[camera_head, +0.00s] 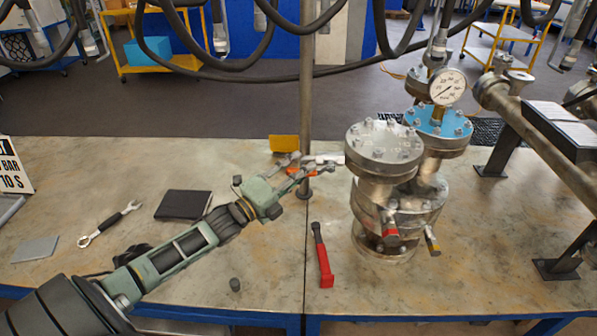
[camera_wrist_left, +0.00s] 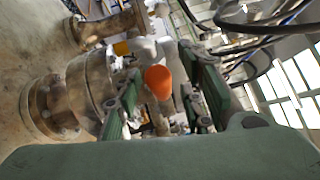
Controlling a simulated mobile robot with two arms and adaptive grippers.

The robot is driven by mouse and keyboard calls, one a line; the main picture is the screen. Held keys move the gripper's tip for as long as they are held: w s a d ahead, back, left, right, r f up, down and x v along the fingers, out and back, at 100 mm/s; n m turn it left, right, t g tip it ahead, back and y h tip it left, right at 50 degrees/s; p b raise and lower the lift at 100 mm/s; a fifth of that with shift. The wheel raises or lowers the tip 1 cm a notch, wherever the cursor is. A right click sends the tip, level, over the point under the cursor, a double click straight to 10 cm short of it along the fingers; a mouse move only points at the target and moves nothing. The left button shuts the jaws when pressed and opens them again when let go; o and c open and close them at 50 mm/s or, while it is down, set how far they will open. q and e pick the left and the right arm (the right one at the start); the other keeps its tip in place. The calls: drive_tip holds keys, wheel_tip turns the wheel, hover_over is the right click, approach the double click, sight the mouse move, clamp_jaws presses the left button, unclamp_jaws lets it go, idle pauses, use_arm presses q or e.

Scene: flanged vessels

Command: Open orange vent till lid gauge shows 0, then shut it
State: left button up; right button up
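The orange vent knob (camera_head: 301,171) shows at my left gripper's fingers in the head view, beside a pale fitting (camera_head: 328,159) left of the flanged vessel (camera_head: 384,150). In the left wrist view the orange knob (camera_wrist_left: 158,81) lies between the two fingers, with gaps visible on both sides. My left gripper (camera_head: 303,168) is open around it; contact cannot be told. The pressure gauge (camera_head: 447,87) stands on the blue lid (camera_head: 437,122) of the vessel behind. Its needle is too small to read surely. My right gripper is not in view.
A red-handled tool (camera_head: 322,258) lies in front of the gripper. A black notebook (camera_head: 184,204), a wrench (camera_head: 109,223) and a grey plate (camera_head: 35,249) lie left. A vertical post (camera_head: 307,80) stands by the fingers. A pipe on stands (camera_head: 545,145) occupies the right.

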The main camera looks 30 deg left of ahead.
use_arm(q)
drive_tip(key=c, duration=0.7)
clamp_jaws()
drive_tip(key=shift+f, duration=0.15)
